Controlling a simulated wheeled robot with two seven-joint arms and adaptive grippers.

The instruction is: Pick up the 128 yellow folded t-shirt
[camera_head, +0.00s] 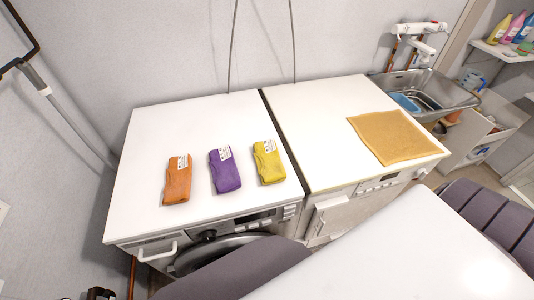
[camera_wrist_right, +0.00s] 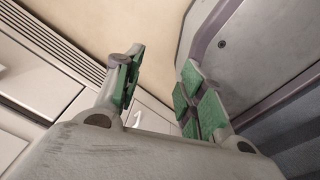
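A small yellow folded garment (camera_head: 268,162) with a white label lies on the white washing machine top, near its right edge. It is the rightmost of three folded pieces in the head view. My right gripper (camera_wrist_right: 163,60) shows in the right wrist view with its green-padded fingers apart and nothing between them. The yellow garment is not seen in that view. My left gripper is not in view.
Purple (camera_head: 225,170) and orange (camera_head: 178,180) folded garments lie left of the yellow one. A flat mustard cloth (camera_head: 392,137) lies on the right machine's top (camera_head: 315,125). A sink (camera_head: 440,92) stands beyond it. The back of the tops is clear.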

